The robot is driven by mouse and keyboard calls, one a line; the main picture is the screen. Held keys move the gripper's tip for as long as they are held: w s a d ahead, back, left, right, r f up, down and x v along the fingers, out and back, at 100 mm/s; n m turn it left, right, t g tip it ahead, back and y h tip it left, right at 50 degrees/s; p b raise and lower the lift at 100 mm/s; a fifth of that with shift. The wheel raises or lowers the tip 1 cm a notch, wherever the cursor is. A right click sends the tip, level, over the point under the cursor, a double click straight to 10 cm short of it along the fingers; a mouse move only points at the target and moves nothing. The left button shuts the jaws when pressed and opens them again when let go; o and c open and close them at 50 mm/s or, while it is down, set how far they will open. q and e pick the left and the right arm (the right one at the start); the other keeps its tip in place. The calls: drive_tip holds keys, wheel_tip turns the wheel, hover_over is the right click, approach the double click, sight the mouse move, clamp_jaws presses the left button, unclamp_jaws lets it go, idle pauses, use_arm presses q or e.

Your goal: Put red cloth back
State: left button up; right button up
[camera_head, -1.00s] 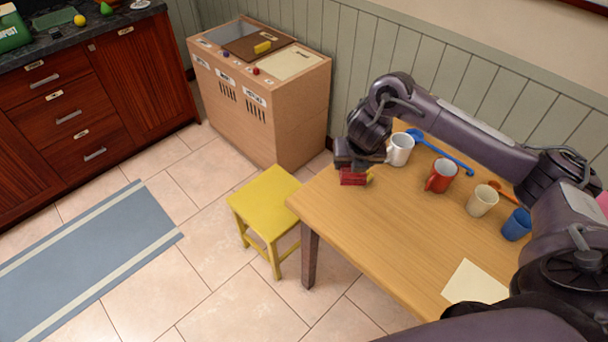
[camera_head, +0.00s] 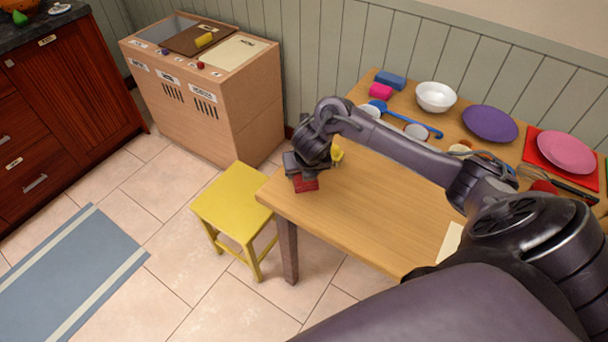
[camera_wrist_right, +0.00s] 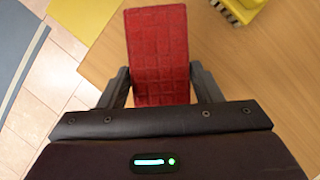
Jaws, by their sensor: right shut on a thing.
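The red cloth (camera_head: 306,184) is a flat red piece with a grid texture. My right gripper (camera_head: 302,172) is shut on it, at the near left corner of the wooden table (camera_head: 350,215). In the right wrist view the cloth (camera_wrist_right: 158,50) stands between the two dark fingers of the right gripper (camera_wrist_right: 160,84) and sticks out beyond them. Whether it touches the tabletop, I cannot tell. My left gripper is not in view.
A yellow object (camera_head: 337,154) lies just beside the gripper. A yellow stool (camera_head: 233,203) stands left of the table. A wooden cabinet (camera_head: 205,120) stands behind. A white bowl (camera_head: 436,96), purple plate (camera_head: 490,123) and pink plate (camera_head: 566,152) line the far side. The table's front is clear.

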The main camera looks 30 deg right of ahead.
wheel_tip(320, 180, down, 5)
drive_tip(key=shift+r+b, duration=0.15)
drive_tip(key=shift+b, duration=0.25)
drive_tip(key=o, duration=0.9)
drive_tip(key=shift+o, duration=0.2)
